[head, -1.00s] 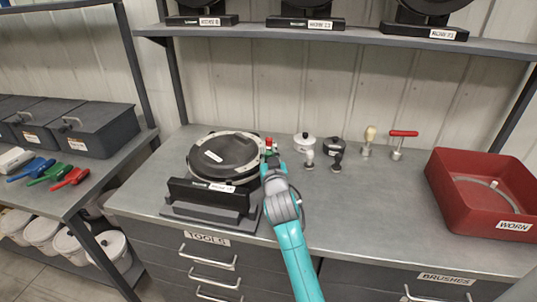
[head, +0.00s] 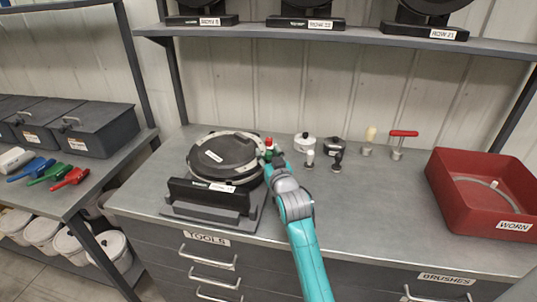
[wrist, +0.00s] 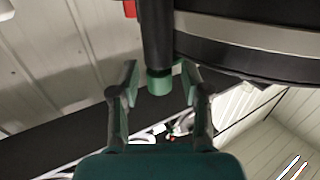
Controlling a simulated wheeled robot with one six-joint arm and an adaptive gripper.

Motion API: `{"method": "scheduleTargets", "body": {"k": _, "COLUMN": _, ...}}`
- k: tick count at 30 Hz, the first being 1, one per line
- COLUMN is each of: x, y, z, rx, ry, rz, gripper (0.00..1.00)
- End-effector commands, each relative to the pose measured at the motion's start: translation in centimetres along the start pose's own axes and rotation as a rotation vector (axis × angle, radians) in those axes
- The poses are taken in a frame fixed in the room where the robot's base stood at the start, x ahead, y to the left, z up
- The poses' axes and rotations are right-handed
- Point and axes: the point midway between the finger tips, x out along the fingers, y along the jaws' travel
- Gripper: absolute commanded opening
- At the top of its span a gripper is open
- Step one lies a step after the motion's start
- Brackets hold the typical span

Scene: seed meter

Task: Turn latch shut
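The seed meter, a round dark drum with a pale ring (head: 222,155), stands on a dark stand on the grey bench. The latch (head: 268,147), with small red and green parts, is at the drum's right edge, partly hidden by my arm in the head view. In the wrist view the latch shows as a dark rod with a green end (wrist: 159,82). My gripper (wrist: 158,85) is open, with one finger on each side of the green end and gaps visible. The drum's rim (wrist: 255,40) also shows at the upper right of the wrist view.
Small black and white knobbed pieces (head: 305,143) and a red-handled tool (head: 403,134) stand right of the meter. A red bin (head: 480,215) marked WORN is farther right. A shelf (head: 340,38) runs above. The front middle of the bench is clear.

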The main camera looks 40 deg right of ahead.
Motion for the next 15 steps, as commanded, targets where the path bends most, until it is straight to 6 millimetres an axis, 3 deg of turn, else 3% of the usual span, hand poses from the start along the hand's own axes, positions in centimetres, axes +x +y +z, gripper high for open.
{"method": "scheduleTargets", "body": {"k": 10, "x": -0.4, "y": 0.0, "z": 0.0, "rx": 0.0, "ry": 0.001, "rz": 0.0, "gripper": 0.49}}
{"method": "scheduleTargets", "body": {"k": 15, "x": -2.5, "y": 0.0, "z": 0.0, "rx": 0.0, "ry": 0.0, "rz": 0.0, "gripper": 0.49}}
